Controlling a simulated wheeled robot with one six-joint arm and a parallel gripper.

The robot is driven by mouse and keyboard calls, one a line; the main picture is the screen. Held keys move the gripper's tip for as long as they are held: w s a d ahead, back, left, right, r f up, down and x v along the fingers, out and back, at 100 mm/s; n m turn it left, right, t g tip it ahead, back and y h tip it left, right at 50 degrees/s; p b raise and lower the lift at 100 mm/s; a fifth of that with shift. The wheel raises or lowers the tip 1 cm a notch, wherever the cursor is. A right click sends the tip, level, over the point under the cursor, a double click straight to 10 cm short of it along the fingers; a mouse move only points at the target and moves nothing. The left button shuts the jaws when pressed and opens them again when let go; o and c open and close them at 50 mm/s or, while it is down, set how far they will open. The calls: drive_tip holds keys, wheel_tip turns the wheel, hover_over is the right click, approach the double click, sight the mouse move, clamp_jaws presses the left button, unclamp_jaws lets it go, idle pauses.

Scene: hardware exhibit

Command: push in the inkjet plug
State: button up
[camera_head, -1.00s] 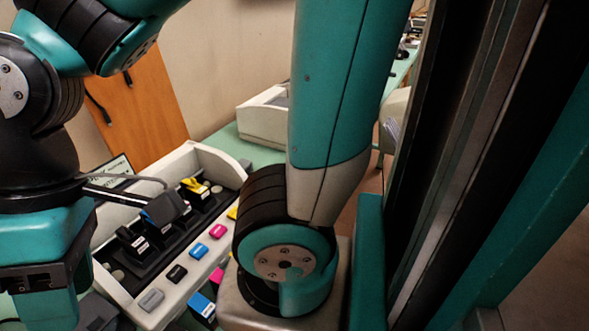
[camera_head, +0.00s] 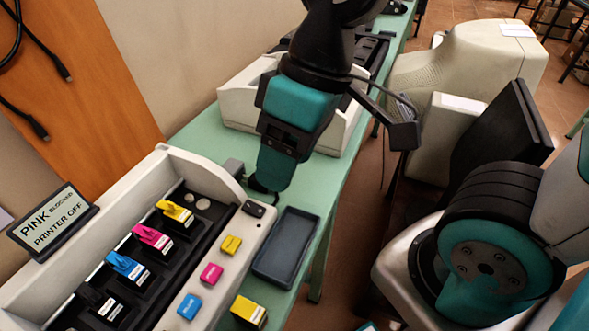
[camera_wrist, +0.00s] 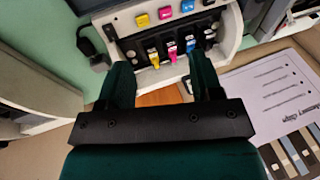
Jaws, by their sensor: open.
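The inkjet printer (camera_head: 170,165) is a cream open-topped case with yellow, magenta, blue and black cartridges; it also shows in the wrist view (camera_wrist: 232,28). A dark plug-like piece with a cable (camera_wrist: 88,42) lies beside the printer's end wall in the wrist view. In the head view a small grey block (camera_head: 233,168) sits against that end, and a black piece shows below my fingers; I cannot tell how far the plug is inserted. My gripper (camera_head: 268,188) points down by that end. In the wrist view its two fingers (camera_wrist: 162,85) are apart and empty.
A sign reading "PINK" and "PRINTER OFF" (camera_head: 52,222) stands behind the printer. An empty dark tray (camera_head: 286,247) and a loose yellow cartridge (camera_head: 248,312) lie in front. Another cream case (camera_head: 238,103) stands behind my gripper. A beige monitor (camera_head: 465,68) is at right.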

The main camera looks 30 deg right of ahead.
drive_tip(key=w+d+f+h+b, duration=0.25)
drive_tip(key=w+f, duration=0.35)
drive_tip(key=w, duration=0.5)
drive_tip(key=w+d+f+h+b, duration=0.1)
drive_tip(key=w+d+f+b, duration=0.4)
drive_tip(key=w, duration=0.7)
drive_tip(key=f, duration=0.5)
drive_tip(key=a+f, duration=0.1)
drive_tip(key=f, duration=0.5)
drive_tip(key=a+f, duration=0.1)
drive_tip(key=f, duration=0.5)
drive_tip(key=shift+s+f, duration=0.1)
drive_tip(key=shift+f, duration=0.15)
drive_tip(key=shift+c, duration=0.4)
